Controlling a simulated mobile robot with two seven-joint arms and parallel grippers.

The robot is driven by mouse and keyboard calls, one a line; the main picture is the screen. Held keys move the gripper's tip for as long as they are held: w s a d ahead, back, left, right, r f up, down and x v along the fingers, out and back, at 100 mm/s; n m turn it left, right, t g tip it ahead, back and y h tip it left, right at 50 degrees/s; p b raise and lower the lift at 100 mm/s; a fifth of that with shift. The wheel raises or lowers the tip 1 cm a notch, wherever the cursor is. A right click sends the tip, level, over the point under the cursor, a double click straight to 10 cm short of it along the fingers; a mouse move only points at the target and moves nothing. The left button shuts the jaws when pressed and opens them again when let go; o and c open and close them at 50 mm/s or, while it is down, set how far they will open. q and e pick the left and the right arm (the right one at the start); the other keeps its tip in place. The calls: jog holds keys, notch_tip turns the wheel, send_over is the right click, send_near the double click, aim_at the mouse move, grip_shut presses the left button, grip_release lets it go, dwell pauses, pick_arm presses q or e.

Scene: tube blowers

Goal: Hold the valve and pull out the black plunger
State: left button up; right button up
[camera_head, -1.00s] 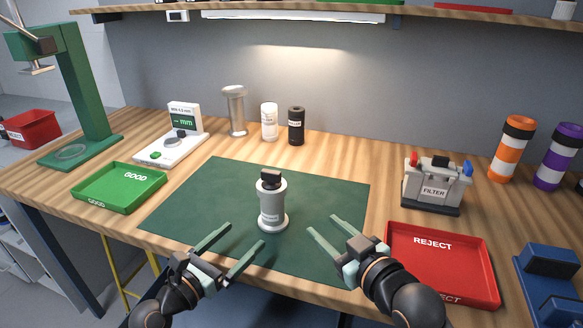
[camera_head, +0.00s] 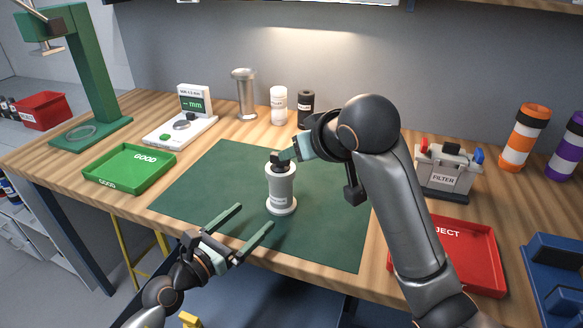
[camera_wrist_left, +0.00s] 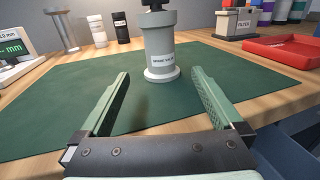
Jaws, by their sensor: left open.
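The grey-white valve (camera_head: 281,188) stands upright on the green mat (camera_head: 195,190), and its label faces my left wrist view (camera_wrist_left: 160,50). The black plunger (camera_head: 276,158) is in the valve's top; the left wrist view cuts off its upper part (camera_wrist_left: 155,5). My left gripper (camera_head: 255,217) is open and empty in front of the valve. In the left wrist view its fingers point toward the valve's base and do not touch it. My right gripper (camera_head: 287,155) is at the plunger from the right; whether its fingers are closed on it is unclear.
The green GOOD tray (camera_head: 128,178) lies left of the mat, and the red REJECT tray (camera_head: 478,262) lies right, partly behind my right arm. A gauge (camera_head: 180,127), a metal cylinder (camera_head: 245,95), two bottles and the FILTER box (camera_head: 443,178) stand around the mat.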

aim_at(274, 197)
pick_arm(q)
jog(key=x, duration=1)
jog(key=shift+s+r, duration=0.1)
jog(key=shift+r, duration=0.05)
jog(key=shift+w+d+r, duration=0.1)
jog(key=shift+w+d, duration=0.2)
jog(key=shift+d, duration=0.25)
jog(key=shift+w+f, duration=0.2)
jog(key=shift+w, duration=0.35)
grip_shut()
jog(key=c, duration=0.6)
grip_release()
grip_shut()
jog(key=shift+d, duration=0.1)
